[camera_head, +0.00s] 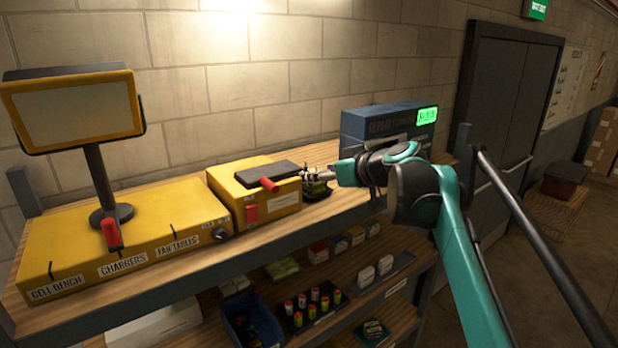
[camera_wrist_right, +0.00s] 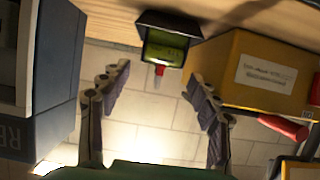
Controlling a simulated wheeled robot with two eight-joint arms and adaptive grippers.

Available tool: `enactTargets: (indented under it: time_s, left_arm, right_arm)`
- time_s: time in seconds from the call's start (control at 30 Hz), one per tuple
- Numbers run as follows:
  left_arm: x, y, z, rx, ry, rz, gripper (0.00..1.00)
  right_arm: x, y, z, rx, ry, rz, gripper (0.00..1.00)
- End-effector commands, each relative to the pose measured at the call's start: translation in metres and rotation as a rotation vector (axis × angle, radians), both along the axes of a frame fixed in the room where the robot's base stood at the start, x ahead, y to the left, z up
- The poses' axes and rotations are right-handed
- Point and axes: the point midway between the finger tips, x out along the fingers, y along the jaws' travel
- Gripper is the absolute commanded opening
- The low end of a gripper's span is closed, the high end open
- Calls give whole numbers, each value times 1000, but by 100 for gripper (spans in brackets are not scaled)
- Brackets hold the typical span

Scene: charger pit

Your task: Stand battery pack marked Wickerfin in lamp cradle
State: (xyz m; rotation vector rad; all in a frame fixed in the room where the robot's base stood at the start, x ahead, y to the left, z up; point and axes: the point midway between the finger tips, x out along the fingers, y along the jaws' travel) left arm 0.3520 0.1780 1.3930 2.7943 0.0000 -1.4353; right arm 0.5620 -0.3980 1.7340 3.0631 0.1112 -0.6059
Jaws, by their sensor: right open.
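My right gripper (camera_head: 318,178) is over the top shelf, its arm coming in from the right. In the wrist view the right gripper (camera_wrist_right: 159,75) is open, with nothing between its fingers. A small dark device with a green screen (camera_wrist_right: 166,46) and a red tip stands beyond the fingertips; in the head view the device (camera_head: 316,190) is partly hidden by the gripper. A yellow work lamp (camera_head: 75,108) stands at the left on a long yellow base (camera_head: 60,250). I cannot read the name Wickerfin anywhere or tell which part is the lamp cradle. My left gripper is not in view.
A yellow box (camera_head: 235,181) with a red handle is left of the right gripper. A blue-grey unit (camera_head: 372,122) with a lit green display stands behind it. The lower shelf holds red and green cells (camera_head: 312,304), white blocks (camera_head: 385,265) and a blue bin (camera_head: 240,322).

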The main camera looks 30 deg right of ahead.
Motion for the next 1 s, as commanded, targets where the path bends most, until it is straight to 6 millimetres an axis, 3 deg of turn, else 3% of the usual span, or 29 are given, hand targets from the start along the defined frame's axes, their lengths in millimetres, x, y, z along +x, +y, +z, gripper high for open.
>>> enactTargets:
  time_s: [0.1,0.3,1.0]
  left_arm:
    - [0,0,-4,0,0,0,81]
    - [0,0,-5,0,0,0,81]
    - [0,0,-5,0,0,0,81]
  right_arm:
    - [-19,-2,7,1,0,-3,62]
    - [-33,-2,14,0,0,0,62]
    - [-34,-2,14,0,0,0,62]
